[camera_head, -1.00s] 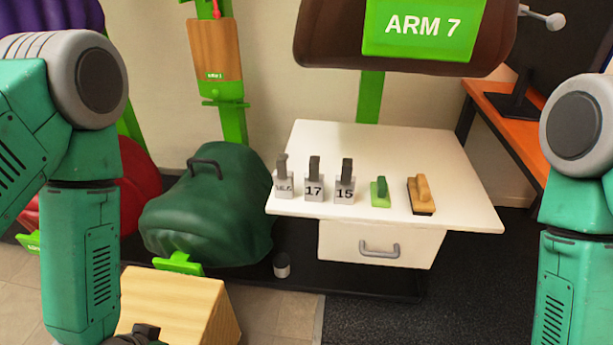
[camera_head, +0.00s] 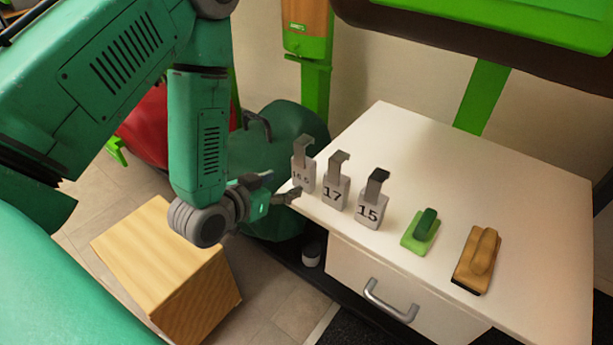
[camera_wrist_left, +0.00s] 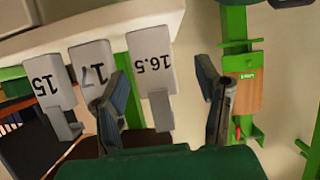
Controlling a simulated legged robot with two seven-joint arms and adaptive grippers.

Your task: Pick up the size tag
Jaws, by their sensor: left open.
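Three grey size tags with dark hooked tops stand in a row near the left edge of the white table: one marked 16.5 (camera_head: 302,178), one marked 17 (camera_head: 335,192) and one marked 15 (camera_head: 369,212). My left gripper (camera_head: 281,188) is open and empty, just left of the 16.5 tag at the table edge. In the left wrist view, upside down, the 16.5 tag (camera_wrist_left: 151,62) appears between the open fingers (camera_wrist_left: 160,78), nearer the left one. The 17 tag (camera_wrist_left: 92,64) and 15 tag (camera_wrist_left: 50,87) are further left. My right gripper is out of view.
A green-handled block (camera_head: 421,231) and a wooden-handled brush (camera_head: 477,261) sit right of the tags on the white table (camera_head: 520,200). A drawer with a grey handle (camera_head: 389,303) is below. A wooden block (camera_head: 160,255) stands on the floor, and a green covered saddle shape (camera_head: 300,125) is behind my gripper.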

